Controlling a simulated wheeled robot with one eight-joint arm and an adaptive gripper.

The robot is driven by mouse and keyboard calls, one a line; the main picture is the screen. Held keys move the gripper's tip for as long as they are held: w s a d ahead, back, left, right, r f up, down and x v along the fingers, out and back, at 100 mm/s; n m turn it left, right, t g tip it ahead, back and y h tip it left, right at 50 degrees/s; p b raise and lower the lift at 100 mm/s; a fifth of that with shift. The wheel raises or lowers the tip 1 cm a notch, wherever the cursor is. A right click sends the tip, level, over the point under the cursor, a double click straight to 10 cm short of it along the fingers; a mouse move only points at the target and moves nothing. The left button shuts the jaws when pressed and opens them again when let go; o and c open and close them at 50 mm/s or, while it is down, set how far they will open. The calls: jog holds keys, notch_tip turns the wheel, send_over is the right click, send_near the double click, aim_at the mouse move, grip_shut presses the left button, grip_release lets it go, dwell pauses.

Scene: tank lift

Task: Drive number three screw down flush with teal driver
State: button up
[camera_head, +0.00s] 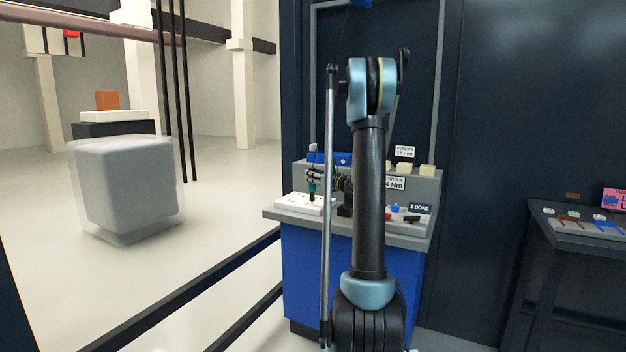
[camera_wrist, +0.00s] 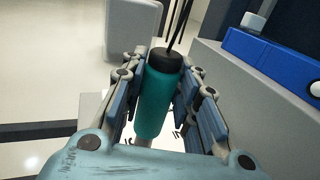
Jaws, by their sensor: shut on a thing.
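The teal driver (camera_wrist: 156,103) has a teal handle and a black end cap. My gripper (camera_wrist: 158,88) is shut on it, with a finger along each side of the handle. In the head view my gripper (camera_head: 312,180) holds the driver (camera_head: 312,190) roughly upright over a white block (camera_head: 306,204) on the bench. The white block has small dark marks on top. The driver's tip and the number three screw are too small or hidden to tell, so I cannot see whether they touch.
The blue and grey bench (camera_head: 318,262) carries a "2 DONE" sign (camera_head: 420,208), a blue button (camera_head: 395,208) and a blue box (camera_head: 328,157) at the back. A side table (camera_head: 590,232) stands at right. A grey tank-like block (camera_head: 125,185) is at left beyond dark rails.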

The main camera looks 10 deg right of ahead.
jog(key=shift+f, duration=0.85)
dwell(3.7)
jog(key=shift+r, duration=3)
